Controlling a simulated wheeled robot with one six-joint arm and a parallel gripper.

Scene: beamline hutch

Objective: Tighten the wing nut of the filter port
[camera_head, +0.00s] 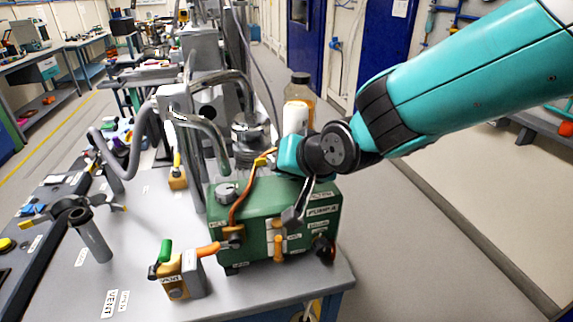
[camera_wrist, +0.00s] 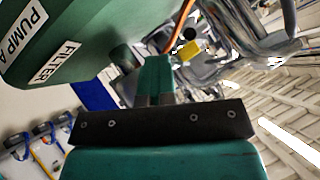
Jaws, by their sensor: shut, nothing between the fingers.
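The green pump box (camera_head: 262,216) stands on the bench in the head view. Its side (camera_wrist: 75,30) fills the upper left of the wrist view, with labels reading PUMP A and FILTER (camera_wrist: 57,62). I cannot pick out the wing nut for certain in either view. My gripper (camera_wrist: 156,62) is shut and empty in the wrist view, with its teal fingers close together and apart from the labelled face. In the head view my wrist is above the pump's back right, and my fingertips cannot be made out.
An orange-handled valve block (camera_head: 180,276) with a green grip stands at the bench's front. Bent grey pipes (camera_head: 205,135) rise behind the pump on the left. A brown bottle (camera_head: 300,88) stands behind my wrist. Floor right of the bench (camera_head: 420,240) is clear.

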